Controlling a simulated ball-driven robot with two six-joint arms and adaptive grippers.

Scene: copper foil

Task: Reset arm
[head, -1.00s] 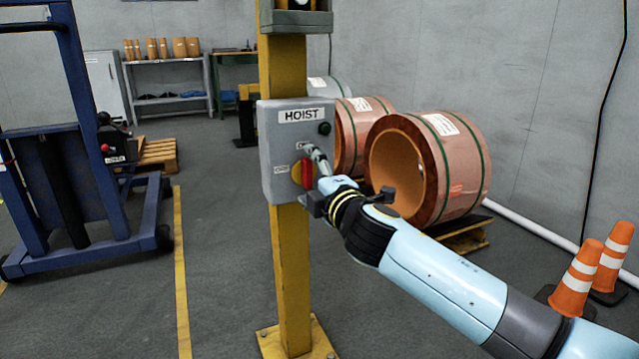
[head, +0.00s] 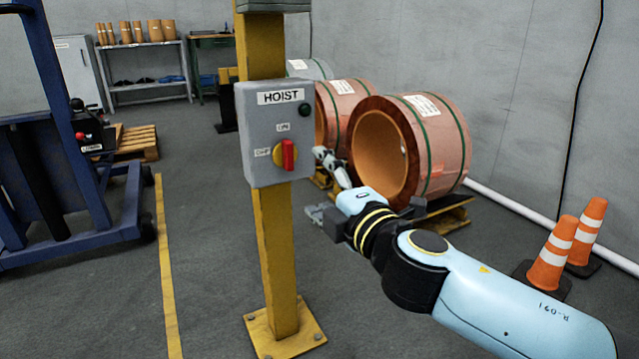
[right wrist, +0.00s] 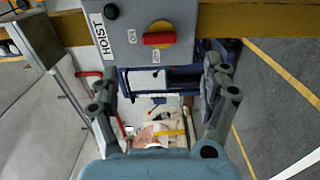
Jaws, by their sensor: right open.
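My right gripper (head: 318,184) is open and empty, to the right of and apart from the grey HOIST box (head: 246,135). The box sits on a yellow post (head: 273,240). On its front is a rotary switch with a yellow disc and a red handle (head: 289,154). The handle stands upright, in line with the ON label above it; the OFF label is to its left. In the right wrist view, the two fingers of the gripper (right wrist: 160,85) are spread apart, with the red handle (right wrist: 158,39) beyond them. My left gripper is not in view.
Copper foil rolls (head: 440,145) lie on pallets behind my right arm. Orange cones (head: 552,256) stand at the right. A blue lift frame (head: 125,215) stands at the left, near a yellow floor line (head: 166,270). The floor between line and post is clear.

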